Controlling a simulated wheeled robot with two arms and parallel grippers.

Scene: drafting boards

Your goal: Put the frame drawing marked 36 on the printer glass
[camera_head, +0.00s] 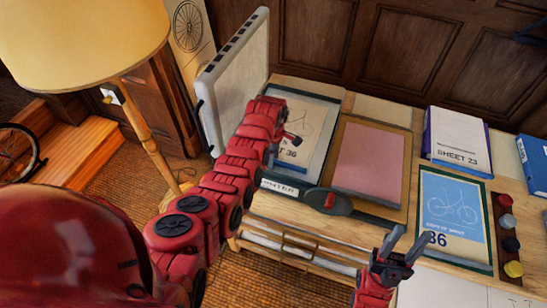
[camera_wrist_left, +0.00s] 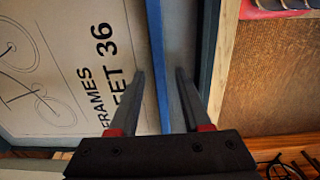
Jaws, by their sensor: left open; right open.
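A pale sheet with a bicycle drawing, marked 36 (camera_head: 312,118), lies flat on the dark-framed bed of the printer, beside its raised pale lid (camera_head: 238,80). The left wrist view shows this sheet (camera_wrist_left: 70,60) close up, with the words FRAMES and 36. My left gripper (camera_head: 296,140) is open over the sheet's near right edge; its fingers (camera_wrist_left: 160,75) straddle a blue strip there, with nothing visibly held. The arm hides part of the bed. My right gripper (camera_head: 397,244) is open and empty, in front of a blue bicycle sheet (camera_head: 452,210) whose number is partly covered.
A pink sheet (camera_head: 368,160) lies on a brown board right of the printer. A lamp (camera_head: 85,35) stands at the left.

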